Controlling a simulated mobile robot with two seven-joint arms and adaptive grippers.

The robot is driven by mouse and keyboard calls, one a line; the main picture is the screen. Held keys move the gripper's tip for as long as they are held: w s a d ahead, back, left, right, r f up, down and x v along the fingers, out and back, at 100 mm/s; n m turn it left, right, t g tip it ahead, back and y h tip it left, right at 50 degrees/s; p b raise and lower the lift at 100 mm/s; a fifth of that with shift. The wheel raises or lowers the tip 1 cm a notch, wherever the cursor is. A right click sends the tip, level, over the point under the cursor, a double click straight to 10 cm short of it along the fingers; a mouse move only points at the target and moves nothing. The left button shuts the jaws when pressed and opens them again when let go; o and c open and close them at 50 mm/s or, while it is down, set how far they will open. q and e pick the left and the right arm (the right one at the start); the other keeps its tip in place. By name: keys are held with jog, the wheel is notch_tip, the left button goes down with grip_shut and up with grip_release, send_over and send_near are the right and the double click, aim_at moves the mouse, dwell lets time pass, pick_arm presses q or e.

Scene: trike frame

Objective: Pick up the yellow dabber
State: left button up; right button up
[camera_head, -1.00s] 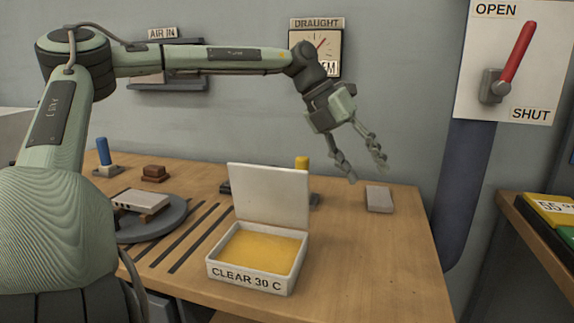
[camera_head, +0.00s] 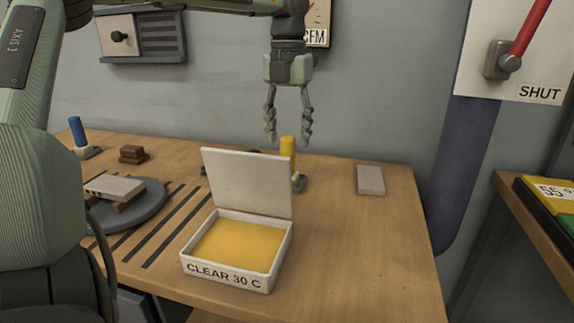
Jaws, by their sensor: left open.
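The yellow dabber (camera_head: 288,152) stands upright near the back of the workbench. Its lower part is partly hidden behind the raised white lid of the box in front of it, and a dark holder shows at its base. My left gripper (camera_head: 288,140) is open and empty, pointing straight down. Its fingertips are close to the dabber's top in the picture; I cannot tell the exact depth between them. My right gripper is not in view.
A white box (camera_head: 228,278) labelled CLEAR 30 C holds yellow material, its lid (camera_head: 245,182) open. A blue dabber (camera_head: 77,132), brown blocks (camera_head: 132,154), a round turntable (camera_head: 150,208) and a grey block (camera_head: 370,180) sit on the wooden bench (camera_head: 350,255). The right front is clear.

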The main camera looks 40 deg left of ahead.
aim_at(287, 151)
pick_arm(q)
notch_tip(287, 151, down, 5)
jog(key=shift+w+a+r, duration=0.1)
jog(key=shift+a+r, duration=0.05)
jog(key=shift+r, duration=0.05)
grip_shut()
dwell(0.3)
notch_tip(287, 151, up, 10)
jog(key=shift+r, duration=0.1)
dwell(0.5)
